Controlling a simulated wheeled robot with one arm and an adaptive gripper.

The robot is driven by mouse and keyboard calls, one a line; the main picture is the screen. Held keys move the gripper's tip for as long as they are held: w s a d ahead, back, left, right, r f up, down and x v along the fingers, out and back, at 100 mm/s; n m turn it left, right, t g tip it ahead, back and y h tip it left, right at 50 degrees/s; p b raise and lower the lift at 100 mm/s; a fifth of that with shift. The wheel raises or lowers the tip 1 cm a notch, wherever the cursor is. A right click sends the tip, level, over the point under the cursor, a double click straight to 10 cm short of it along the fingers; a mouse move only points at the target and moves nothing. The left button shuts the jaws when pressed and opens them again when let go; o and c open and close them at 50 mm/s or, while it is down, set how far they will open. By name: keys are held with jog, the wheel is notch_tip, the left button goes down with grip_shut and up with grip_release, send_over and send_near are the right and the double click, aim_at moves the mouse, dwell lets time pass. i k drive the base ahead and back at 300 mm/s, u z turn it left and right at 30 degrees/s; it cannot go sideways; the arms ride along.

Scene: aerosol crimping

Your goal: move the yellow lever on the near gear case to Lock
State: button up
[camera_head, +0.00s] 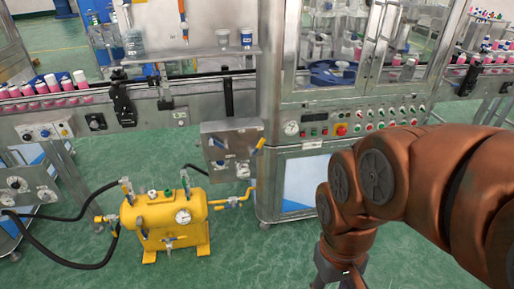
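A grey metal box (215,131), which may be the gear case, is fixed to the front of the line left of the big machine. A small yellow lever (259,145) sticks out at its right edge, tilted up to the right. No Lock marking is readable at this size. My gripper (340,279) is at the bottom edge, right of the box and well apart from it. Only its dark upper part shows; the fingertips are cut off by the frame, so its opening and contents are hidden.
A yellow tank (160,215) with a gauge stands on the green floor, below and left of the box. Black hoses (75,264) run left from it, and a yellow pipe (232,201) right. The machine cabinet (296,180) stands behind my arm. Floor at the bottom centre is clear.

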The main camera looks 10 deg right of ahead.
aim_at(252, 153)
jog(key=z, duration=0.15)
jog(key=k, duration=0.35)
jog(key=u, duration=0.7)
jog(key=i, duration=1.55)
jog(key=z, duration=0.4)
